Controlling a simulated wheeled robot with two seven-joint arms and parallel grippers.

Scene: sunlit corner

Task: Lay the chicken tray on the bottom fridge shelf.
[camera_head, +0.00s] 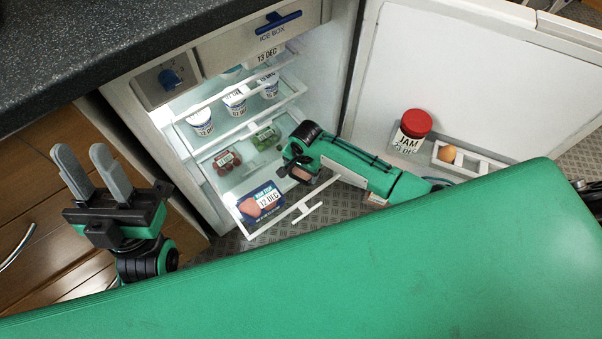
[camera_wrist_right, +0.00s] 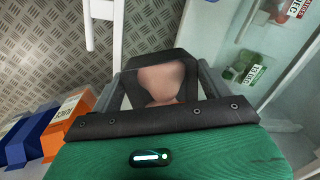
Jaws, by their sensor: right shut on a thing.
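The chicken tray, a dark tray with pink meat in it, is held in my right gripper (camera_head: 296,172) at the fridge's lower front opening. In the right wrist view the pink meat of the chicken tray (camera_wrist_right: 162,82) shows between the two grey fingers of the right gripper (camera_wrist_right: 165,85), which are shut on the tray. In the head view my gripper hides most of the tray. The bottom fridge shelf (camera_head: 285,222) has a white front rail; I cannot tell whether the tray touches it. My left gripper (camera_head: 92,165) is open and empty, pointing up at the left, outside the fridge.
White tubs (camera_head: 201,122) stand above. The open door at right holds a jam jar (camera_head: 414,126) and an egg (camera_head: 446,153).

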